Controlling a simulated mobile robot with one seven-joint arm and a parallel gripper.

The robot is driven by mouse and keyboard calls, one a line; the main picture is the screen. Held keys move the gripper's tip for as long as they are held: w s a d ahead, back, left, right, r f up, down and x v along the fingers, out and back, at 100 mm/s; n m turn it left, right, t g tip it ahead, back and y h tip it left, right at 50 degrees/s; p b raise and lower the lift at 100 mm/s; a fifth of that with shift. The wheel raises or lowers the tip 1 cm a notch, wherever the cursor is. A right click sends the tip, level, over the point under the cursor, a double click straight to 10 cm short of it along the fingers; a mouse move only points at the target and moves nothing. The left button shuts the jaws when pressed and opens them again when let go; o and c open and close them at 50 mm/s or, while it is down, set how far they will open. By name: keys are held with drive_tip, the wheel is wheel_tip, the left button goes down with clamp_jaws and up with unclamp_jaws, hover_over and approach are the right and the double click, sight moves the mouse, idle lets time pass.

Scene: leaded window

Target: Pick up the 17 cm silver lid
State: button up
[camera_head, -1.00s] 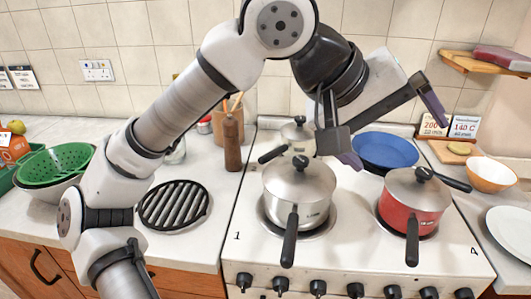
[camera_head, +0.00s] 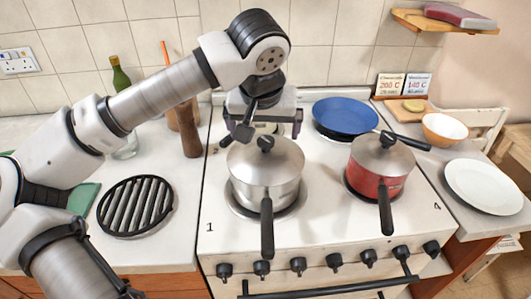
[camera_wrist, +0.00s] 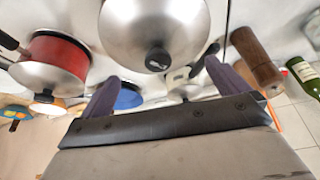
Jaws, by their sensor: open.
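A silver saucepan (camera_head: 265,190) stands on the front left burner, covered by a domed silver lid (camera_head: 287,154) with a black knob. The lid and its knob fill the top middle of the wrist view (camera_wrist: 120,30). A red saucepan (camera_head: 378,178) on the front right burner has a similar silver lid (camera_head: 382,152). Lid sizes cannot be read. My gripper (camera_head: 268,124) is open and empty, just behind the front left lid, its fingers (camera_wrist: 162,86) apart from the knob.
A blue pan (camera_head: 345,116) sits on the back right burner. A brown pepper mill (camera_head: 188,130) and green bottle (camera_head: 120,78) stand left of the stove, behind a black grill rack (camera_head: 136,205). A bowl (camera_head: 445,129) and white plate (camera_head: 484,187) are on the right counter.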

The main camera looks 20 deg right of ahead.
sight(266, 141)
drive_tip(key=shift+p+x, duration=1)
drive_tip(key=shift+x, duration=1.6)
drive_tip(key=shift+s+f, duration=0.1)
drive_tip(key=shift+s, duration=0.2)
drive_tip(key=c, duration=2)
